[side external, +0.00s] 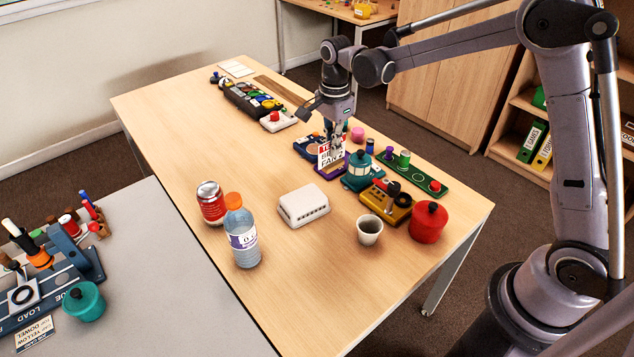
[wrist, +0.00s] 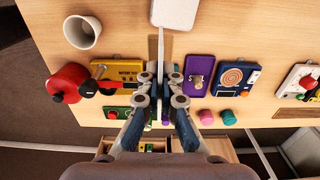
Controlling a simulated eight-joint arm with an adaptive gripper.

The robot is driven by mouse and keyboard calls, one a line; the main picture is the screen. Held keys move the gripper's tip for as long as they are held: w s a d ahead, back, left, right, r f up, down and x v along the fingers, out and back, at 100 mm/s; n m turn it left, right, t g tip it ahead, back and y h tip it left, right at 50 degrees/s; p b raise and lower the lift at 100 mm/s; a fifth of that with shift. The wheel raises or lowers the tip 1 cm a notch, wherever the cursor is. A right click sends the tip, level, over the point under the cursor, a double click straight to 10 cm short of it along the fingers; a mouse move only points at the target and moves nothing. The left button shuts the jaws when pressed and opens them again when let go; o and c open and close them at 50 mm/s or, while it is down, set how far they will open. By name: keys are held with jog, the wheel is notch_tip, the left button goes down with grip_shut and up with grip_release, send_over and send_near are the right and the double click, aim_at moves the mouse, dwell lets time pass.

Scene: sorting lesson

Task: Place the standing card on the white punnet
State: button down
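The standing card (side external: 331,154), white with red and black print, is upright in the side view, in front of the purple board. In the wrist view the card (wrist: 161,48) shows edge-on as a thin pale line. My gripper (side external: 337,139) is at its upper part, and in the wrist view my gripper (wrist: 161,78) has its fingers close on both sides of it; it appears shut on the card. Whether the card's lower edge touches anything is unclear. The white punnet (side external: 303,205), a low box with slotted sides, sits on the table; it also shows in the wrist view (wrist: 174,12).
A teal pot (side external: 358,172), yellow board (side external: 386,203), red pot (side external: 428,222) and white cup (side external: 369,230) stand near the card. A bottle (side external: 242,238) and red can (side external: 211,203) are left of the punnet. Bare table surrounds the punnet.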

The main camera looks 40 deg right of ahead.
jog(key=shift+w+a+f, duration=0.5)
jog(key=shift+a+f, duration=0.65)
jog(key=shift+f, duration=0.25)
jog(key=shift+w+a+f, duration=0.45)
jog(key=shift+a+f, duration=0.75)
jog(key=shift+f, duration=0.25)
jog(key=shift+w+a+f, duration=0.5)
jog(key=shift+a+f, duration=0.65)
jog(key=shift+f, duration=0.25)
jog(key=shift+f, duration=0.1)
jog(key=c, duration=1.5)
grip_release()
